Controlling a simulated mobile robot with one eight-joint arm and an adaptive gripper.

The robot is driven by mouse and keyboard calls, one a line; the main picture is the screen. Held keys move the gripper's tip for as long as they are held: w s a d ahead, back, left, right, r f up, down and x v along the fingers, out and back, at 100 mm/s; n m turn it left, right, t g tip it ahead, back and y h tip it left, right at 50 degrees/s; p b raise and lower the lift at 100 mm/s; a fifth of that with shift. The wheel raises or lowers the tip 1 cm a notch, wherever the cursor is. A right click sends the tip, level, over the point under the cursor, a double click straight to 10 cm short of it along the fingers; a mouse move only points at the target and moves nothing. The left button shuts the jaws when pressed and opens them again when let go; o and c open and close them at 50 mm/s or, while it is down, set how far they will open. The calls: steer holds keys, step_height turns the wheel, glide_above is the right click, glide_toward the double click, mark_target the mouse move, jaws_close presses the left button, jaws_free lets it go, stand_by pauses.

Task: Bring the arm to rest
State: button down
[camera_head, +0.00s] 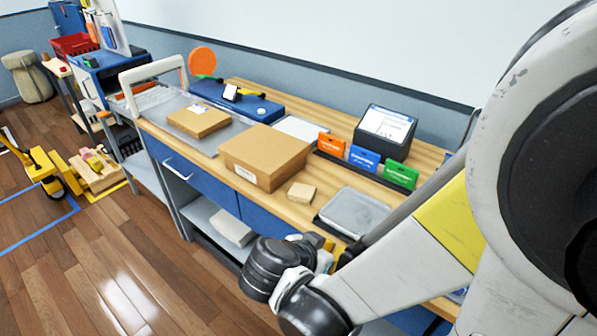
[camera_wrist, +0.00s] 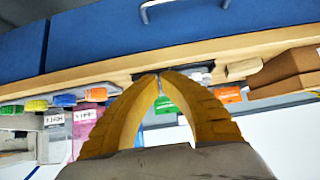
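My arm comes in from the right in the head view, with its wrist low in front of the workbench (camera_head: 228,173). My gripper (camera_wrist: 159,75) shows in the wrist view as two yellow ribbed fingers whose tips meet. Nothing is held between them. In the head view only bits of yellow at my gripper (camera_head: 325,248) show beside the dark wrist, near the bench's front edge. The rest of the fingers is hidden there. I cannot tell whether the fingers touch the bench.
On the bench stand a large cardboard box (camera_head: 266,154), a flatter box (camera_head: 199,119), a small block (camera_head: 301,193), a grey tray (camera_head: 353,212), coloured cards (camera_head: 364,158) and a dark display box (camera_head: 385,132). Blue drawers (camera_head: 223,197) lie below. Open floor (camera_head: 120,265) is at left.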

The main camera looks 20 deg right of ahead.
steer(key=s+a+r+n+t+y, duration=0.1)
steer(key=a+r+n+y, duration=0.3)
steer(key=r+n+y, duration=0.4)
steer(key=r+n+t, duration=0.1)
steer(key=n, duration=0.2)
steer(key=shift+s+a+r+n, duration=0.15)
steer(key=shift+s+r+n, duration=0.25)
stand_by(0.8)
